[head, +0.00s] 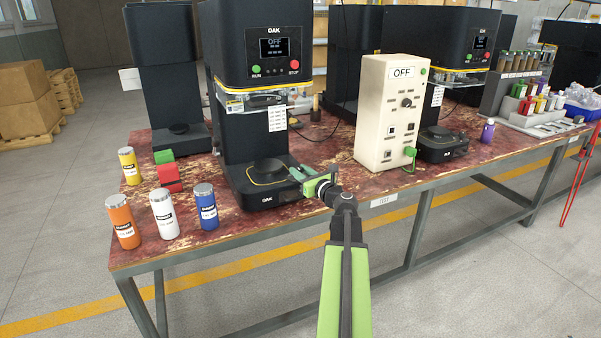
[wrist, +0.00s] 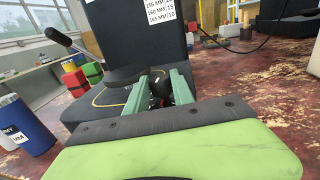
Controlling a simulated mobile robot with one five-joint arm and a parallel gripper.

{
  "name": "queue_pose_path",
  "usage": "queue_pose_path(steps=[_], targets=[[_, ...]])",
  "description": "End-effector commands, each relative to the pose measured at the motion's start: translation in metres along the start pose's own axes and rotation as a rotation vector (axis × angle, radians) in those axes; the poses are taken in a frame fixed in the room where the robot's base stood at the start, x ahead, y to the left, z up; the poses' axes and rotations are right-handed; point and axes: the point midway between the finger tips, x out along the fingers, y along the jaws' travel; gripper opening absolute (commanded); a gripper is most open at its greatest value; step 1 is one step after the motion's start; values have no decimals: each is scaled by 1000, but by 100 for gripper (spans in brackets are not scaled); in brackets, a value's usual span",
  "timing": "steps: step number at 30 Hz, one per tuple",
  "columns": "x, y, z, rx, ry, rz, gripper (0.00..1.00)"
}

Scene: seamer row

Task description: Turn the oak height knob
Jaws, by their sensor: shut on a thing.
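The black OAK seamer (head: 250,150) stands on the red, worn bench, its display reading OFF. Its round black plate (head: 268,166) sits on the base, and the plate also shows in the wrist view (wrist: 124,74). My gripper (head: 298,173) reaches in at the right side of the OAK base. In the wrist view its green fingers (wrist: 158,88) are shut around a small dark part at the side of the OAK base, which I take as the oak height knob (wrist: 160,86). The fingers hide most of the knob; in the head view my gripper covers it.
Orange (head: 123,222), white (head: 166,215), blue (head: 206,207) and yellow (head: 129,166) cans stand left of OAK, near red and green blocks (head: 168,174). A beige control box (head: 385,115) reading OFF stands to the right. Bare bench lies between it and OAK.

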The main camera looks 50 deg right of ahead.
Motion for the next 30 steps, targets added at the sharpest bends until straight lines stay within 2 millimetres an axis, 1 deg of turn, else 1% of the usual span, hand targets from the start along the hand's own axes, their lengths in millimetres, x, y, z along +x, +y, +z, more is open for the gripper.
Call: queue_pose_path(steps=[1, 6, 18, 24, 30], targets=[[-2, 4, 0, 0, 0, -30, 0], [-1, 7, 0, 0, 0, -166, 0], [3, 10, 0, 0, 0, -487, 0], [4, 11, 0, 0, 0, -598, 0], [5, 11, 0, 0, 0, -661, 0]])
